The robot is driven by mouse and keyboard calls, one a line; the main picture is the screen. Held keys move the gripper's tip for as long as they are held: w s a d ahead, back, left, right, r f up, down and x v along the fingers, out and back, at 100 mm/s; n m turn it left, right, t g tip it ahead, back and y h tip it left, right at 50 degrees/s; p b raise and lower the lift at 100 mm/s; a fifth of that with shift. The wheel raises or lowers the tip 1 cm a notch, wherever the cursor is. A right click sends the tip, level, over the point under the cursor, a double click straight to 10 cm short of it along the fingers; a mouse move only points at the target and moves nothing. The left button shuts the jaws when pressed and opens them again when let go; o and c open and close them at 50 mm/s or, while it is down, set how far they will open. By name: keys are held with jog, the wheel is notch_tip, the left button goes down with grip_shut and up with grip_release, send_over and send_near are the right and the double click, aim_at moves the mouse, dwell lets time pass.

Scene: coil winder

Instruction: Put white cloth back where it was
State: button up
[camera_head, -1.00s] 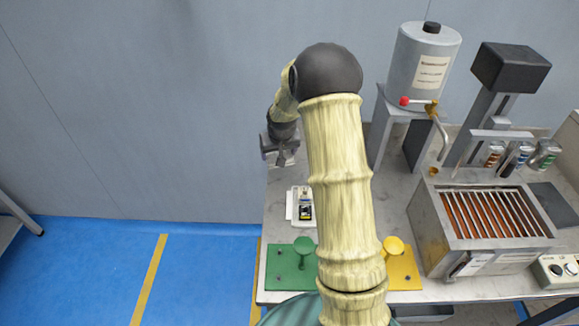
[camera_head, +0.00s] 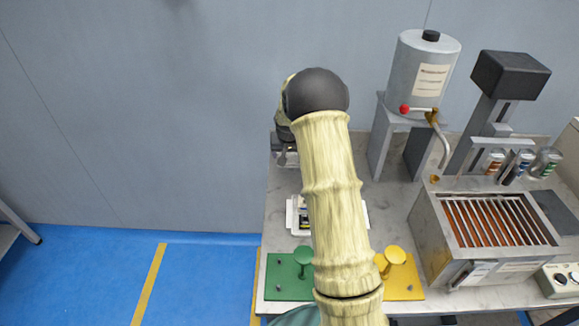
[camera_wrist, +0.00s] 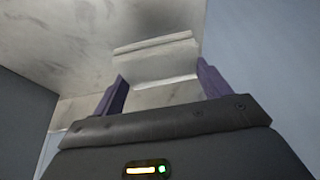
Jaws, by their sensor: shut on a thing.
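The white cloth (camera_wrist: 158,60) is a pale folded piece between the two purple fingers of my gripper (camera_wrist: 162,80) in the wrist view. My gripper is shut on it, and the grey tabletop shows behind. In the head view my gripper (camera_head: 286,155) is over the back left of the table, beyond the white tray. The cloth is hard to make out there, and my arm hides part of the area.
A white tray (camera_head: 293,222) with a small labelled item lies partly behind my arm. Green (camera_head: 284,284) and yellow (camera_head: 408,284) plates with knobs sit at the table's front. A grey tank (camera_head: 418,75) and a slatted metal box (camera_head: 450,250) stand on the right.

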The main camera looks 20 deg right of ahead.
aim_at(290, 172)
jog(key=shift+f, duration=0.65)
jog(key=shift+f, duration=1.9)
jog(key=shift+f, duration=0.1)
jog(key=o, duration=1)
jog(key=shift+c, duration=0.2)
